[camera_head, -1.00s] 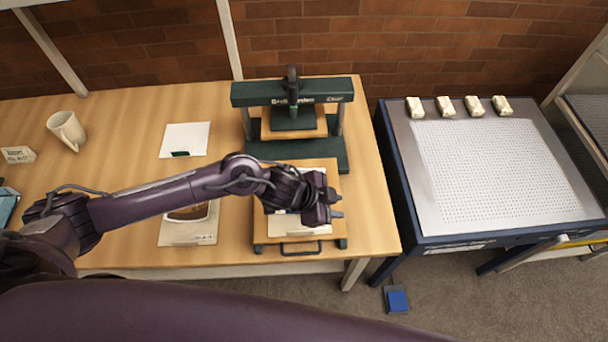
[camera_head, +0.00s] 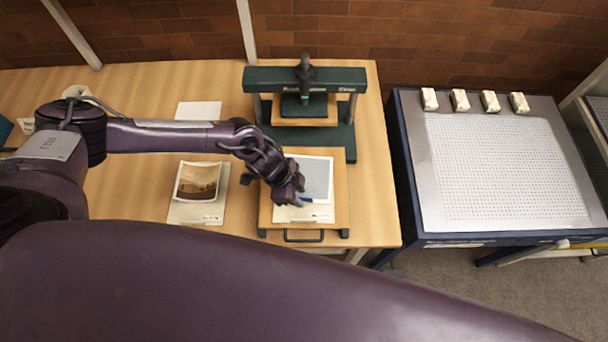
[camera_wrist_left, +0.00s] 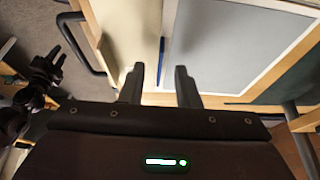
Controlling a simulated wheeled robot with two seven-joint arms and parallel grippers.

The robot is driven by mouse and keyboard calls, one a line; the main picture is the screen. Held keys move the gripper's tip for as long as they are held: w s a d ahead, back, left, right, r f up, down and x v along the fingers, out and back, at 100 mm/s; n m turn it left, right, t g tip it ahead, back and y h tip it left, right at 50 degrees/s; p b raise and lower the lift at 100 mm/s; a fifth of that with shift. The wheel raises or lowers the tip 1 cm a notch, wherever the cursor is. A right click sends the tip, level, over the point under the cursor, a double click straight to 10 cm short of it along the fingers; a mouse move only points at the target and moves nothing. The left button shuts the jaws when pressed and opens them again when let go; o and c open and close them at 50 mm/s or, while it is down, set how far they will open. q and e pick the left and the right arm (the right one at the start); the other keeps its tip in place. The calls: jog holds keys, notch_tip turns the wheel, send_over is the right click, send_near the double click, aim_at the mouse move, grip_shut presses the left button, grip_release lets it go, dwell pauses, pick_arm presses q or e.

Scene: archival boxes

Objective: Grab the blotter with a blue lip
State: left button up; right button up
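The blotter (camera_head: 318,176) is a grey-blue sheet with a pale border, lying on the wooden board of the press. Its narrow blue lip (camera_head: 312,201) shows beside my left gripper (camera_head: 298,201). In the left wrist view the blotter (camera_wrist_left: 222,45) is at right of centre, and the lip (camera_wrist_left: 161,48) is a thin blue strip along its edge. My left gripper (camera_wrist_left: 159,75) is open, with the lip just beyond and between its fingertips. I cannot tell whether they touch. A dark jointed form at the left of the wrist view may be my right arm.
The green press (camera_head: 305,78) stands behind the board (camera_head: 264,213), which has a front handle (camera_head: 304,238). A brown photograph (camera_head: 197,182) on a pale folder lies to the left. A white sheet (camera_head: 199,111) lies behind it. A perforated-top table (camera_head: 505,170) stands at right.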

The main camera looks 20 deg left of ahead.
pick_arm(q)
jog(key=shift+d+f, duration=0.2)
jog(key=shift+f, duration=0.25)
grip_shut()
jog(key=shift+r, duration=0.15)
